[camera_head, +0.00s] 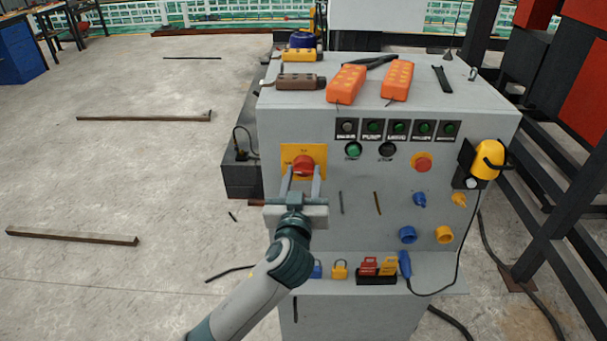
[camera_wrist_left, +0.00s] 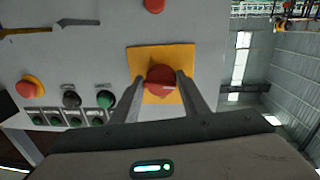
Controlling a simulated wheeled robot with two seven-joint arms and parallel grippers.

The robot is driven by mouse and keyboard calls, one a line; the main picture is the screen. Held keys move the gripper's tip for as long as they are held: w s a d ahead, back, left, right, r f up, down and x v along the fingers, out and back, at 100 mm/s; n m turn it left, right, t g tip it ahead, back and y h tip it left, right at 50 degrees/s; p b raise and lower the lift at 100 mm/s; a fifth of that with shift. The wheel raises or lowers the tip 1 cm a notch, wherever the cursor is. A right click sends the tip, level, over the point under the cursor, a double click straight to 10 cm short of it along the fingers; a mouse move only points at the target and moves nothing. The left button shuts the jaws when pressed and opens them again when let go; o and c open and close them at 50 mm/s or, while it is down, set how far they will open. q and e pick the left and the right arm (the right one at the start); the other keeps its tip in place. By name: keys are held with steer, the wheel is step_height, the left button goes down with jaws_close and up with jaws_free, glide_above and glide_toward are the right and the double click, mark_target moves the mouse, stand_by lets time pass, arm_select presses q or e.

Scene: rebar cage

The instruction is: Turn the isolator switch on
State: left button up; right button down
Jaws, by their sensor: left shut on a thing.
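The isolator switch (camera_head: 303,165) is a red rotary knob on a yellow square plate at the upper left of the grey cabinet's front. It also shows in the left wrist view (camera_wrist_left: 160,79), with its yellow plate (camera_wrist_left: 166,53) around it. My left gripper (camera_head: 301,175) comes from below and is shut on the red knob, one finger on each side. In the left wrist view the two fingertips (camera_wrist_left: 160,77) flank the knob. The fingers hide part of the knob's sides, and I cannot read its markings. My right gripper is not in view.
The grey cabinet (camera_head: 480,108) carries orange pendant controls (camera_head: 347,83) on top. Right of the switch are a green button (camera_head: 353,150), a red button on yellow (camera_head: 422,163) and a yellow lamp (camera_head: 487,158). Padlocks (camera_head: 340,270) sit on the lower ledge. Open floor lies left.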

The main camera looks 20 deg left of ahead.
arm_select(q)
steer(key=m+p, duration=0.2)
steer(key=m, duration=0.1)
steer(key=m+p, duration=0.1)
steer(key=shift+a+r+m+g+p, duration=0.1)
steer(key=shift+r+m+g+p, duration=0.2)
steer(key=shift+p, duration=0.1)
steer(key=m+p, duration=0.3)
steer(key=m, duration=0.1)
steer(key=shift+a+p, duration=0.1)
steer(key=shift+p, duration=0.2)
steer(key=m+y+p, duration=0.1)
steer(key=m+p, duration=0.2)
steer(key=m, duration=0.1)
steer(key=shift+r, duration=0.15)
steer(key=shift+m+p, duration=1)
steer(key=shift+m, duration=0.6)
steer(key=o, duration=1)
steer(key=shift+g, duration=0.3)
steer(key=shift+s, duration=0.1)
